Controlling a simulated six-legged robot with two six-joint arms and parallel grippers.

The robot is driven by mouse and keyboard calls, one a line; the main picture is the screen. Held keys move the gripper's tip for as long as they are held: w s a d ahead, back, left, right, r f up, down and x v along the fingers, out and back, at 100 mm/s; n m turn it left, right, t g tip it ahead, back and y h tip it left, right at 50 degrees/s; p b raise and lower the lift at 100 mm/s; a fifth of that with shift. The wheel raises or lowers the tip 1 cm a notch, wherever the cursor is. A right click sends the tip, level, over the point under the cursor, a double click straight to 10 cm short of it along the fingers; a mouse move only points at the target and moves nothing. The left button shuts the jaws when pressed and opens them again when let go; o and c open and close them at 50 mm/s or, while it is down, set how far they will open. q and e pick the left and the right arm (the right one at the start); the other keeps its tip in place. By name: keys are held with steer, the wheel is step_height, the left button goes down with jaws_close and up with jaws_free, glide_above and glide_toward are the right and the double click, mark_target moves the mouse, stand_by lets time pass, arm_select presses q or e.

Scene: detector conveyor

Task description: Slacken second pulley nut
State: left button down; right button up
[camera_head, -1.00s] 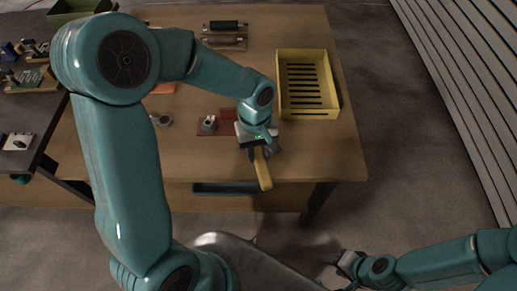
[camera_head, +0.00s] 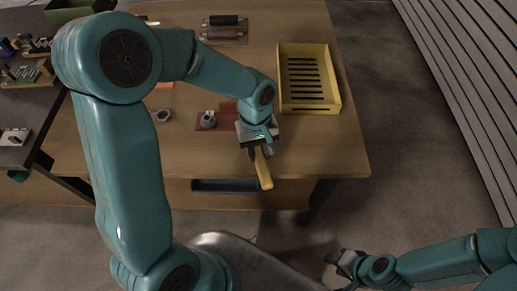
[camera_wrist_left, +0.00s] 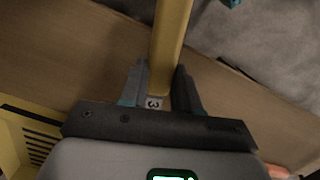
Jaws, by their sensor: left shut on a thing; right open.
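My left gripper (camera_head: 257,148) is shut on a yellow-handled tool (camera_head: 263,170) near the front edge of the table. The handle points toward me. In the left wrist view, the yellow handle (camera_wrist_left: 172,35) stands between the two fingers of my left gripper (camera_wrist_left: 160,75). The tool's other end is not clear. A small grey pulley-like part (camera_head: 208,119) sits on a red-brown base (camera_head: 222,125), left of the gripper. The gripper and wrist cover the right part of that base, so a second pulley and its nut cannot be made out. My right gripper (camera_head: 345,265) is open and empty, low, away from the table.
A yellow slotted tray (camera_head: 335,88) lies right of my left wrist. A grey ring (camera_head: 163,115) lies left of the base. Rollers (camera_head: 222,33) lie at the back. A dark side bench (camera_head: 20,110) stands at the left. Floor (camera_head: 420,190) is clear at the right.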

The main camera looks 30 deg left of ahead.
arm_select(q)
steer(key=shift+f+b, duration=0.7)
steer(key=shift+f, duration=0.05)
steer(key=c, duration=1.5)
jaws_free()
jaws_close()
steer(key=shift+w+d+n+b, duration=0.45)
steer(key=shift+w+d+n, duration=0.15)
steer(key=shift+w+n, duration=0.15)
steer(key=shift+w+d, duration=0.1)
